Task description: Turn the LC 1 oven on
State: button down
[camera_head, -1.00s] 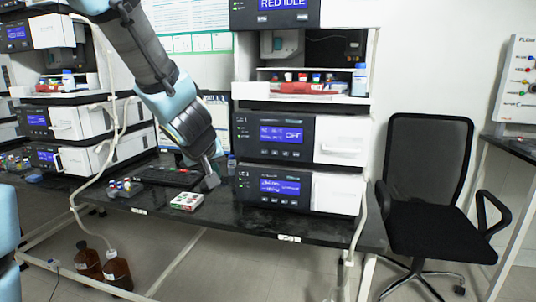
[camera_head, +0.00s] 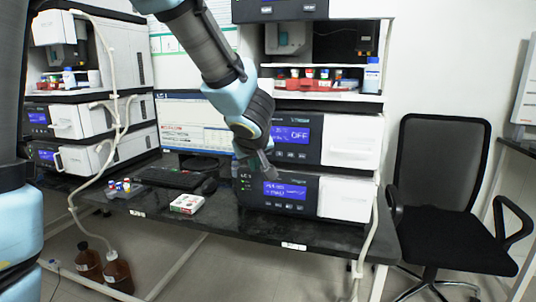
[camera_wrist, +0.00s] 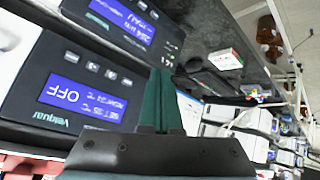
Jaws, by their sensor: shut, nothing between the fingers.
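The LC 1 oven (camera_head: 348,143) is the middle module of the right stack, with a black front on its left and a white panel on its right. Its blue display reads OFF. It also shows rotated in the wrist view (camera_wrist: 72,120), with OFF, a temperature readout and a row of small buttons (camera_wrist: 111,74) beside the display. My gripper (camera_head: 270,174) is in front of the stack, near the seam between the oven and the module below, partly covering the oven's left side. In the wrist view its dark green fingers (camera_wrist: 158,98) are together and empty, beside the oven's front. Contact cannot be told.
The lower module (camera_head: 345,198) has a lit blue display and stands on the black bench (camera_head: 240,221). A bottle shelf is above the oven. A monitor, keyboard (camera_head: 170,178) and small box (camera_head: 187,204) are left. A black chair (camera_head: 445,200) stands right.

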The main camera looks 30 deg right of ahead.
jog(key=w+d+p, duration=0.1)
jog(key=w+d, duration=0.4)
jog(key=w, duration=0.1)
jog(key=shift+d+p, duration=0.2)
jog(key=shift+p, duration=0.2)
jog(key=shift+d+r+p, duration=0.1)
jog(key=shift+p, duration=0.2)
dwell(1.6)
jog(key=shift+w+d+p, duration=0.2)
jog(key=shift+w+p, duration=0.05)
jog(key=shift+p, duration=0.05)
jog(key=shift+w+d+p, duration=0.3)
jog(key=shift+p, duration=0.05)
dwell(0.7)
jog(key=shift+a, duration=0.1)
jog(key=shift+s+a, duration=0.5)
jog(key=shift+s, duration=0.1)
